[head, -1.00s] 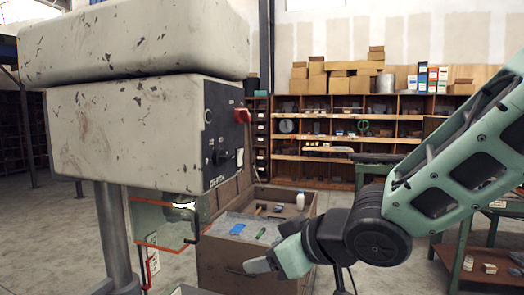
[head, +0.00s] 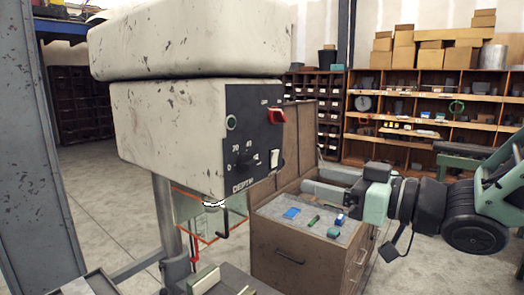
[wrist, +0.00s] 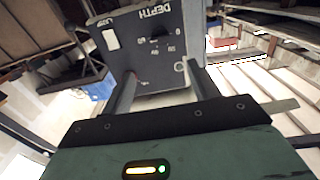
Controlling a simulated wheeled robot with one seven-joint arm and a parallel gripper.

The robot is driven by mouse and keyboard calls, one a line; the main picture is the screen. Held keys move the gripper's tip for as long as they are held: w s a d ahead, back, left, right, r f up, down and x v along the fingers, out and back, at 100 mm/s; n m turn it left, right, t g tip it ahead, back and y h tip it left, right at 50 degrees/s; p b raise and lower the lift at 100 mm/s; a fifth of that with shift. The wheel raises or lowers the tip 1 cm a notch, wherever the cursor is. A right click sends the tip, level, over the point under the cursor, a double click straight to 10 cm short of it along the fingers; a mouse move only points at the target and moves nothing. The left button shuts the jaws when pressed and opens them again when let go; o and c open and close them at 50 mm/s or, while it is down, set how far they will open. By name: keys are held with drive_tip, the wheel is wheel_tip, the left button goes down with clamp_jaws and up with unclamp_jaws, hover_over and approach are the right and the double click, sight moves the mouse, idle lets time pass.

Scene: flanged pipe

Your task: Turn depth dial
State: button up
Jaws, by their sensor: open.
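The depth dial (head: 244,161) is a small dark knob on the black control panel of a scuffed cream machine head (head: 165,135). Numbers surround it and the word DEPTH is below. In the wrist view the panel is upside down and the dial (wrist: 155,38) lies ahead, a little beyond the fingertips. My gripper (head: 308,182) is open and empty, to the right of the panel and a little lower, with its fingers pointing left. In the wrist view the two fingers (wrist: 160,69) stand apart with the panel face between and beyond them. No contact with the dial shows.
The panel also bears a red switch (head: 276,117), a white rocker switch (head: 274,158) and a green ring light (head: 231,123). A brown cabinet (head: 285,262) with small tools on top stands below my gripper. Shelves (head: 420,130) with boxes line the back.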

sight(255, 164)
drive_tip(key=p+x, duration=0.4)
drive_tip(key=x, duration=1)
drive_tip(key=shift+a+p, duration=0.1)
drive_tip(key=shift+p, duration=0.2)
drive_tip(key=c, duration=1)
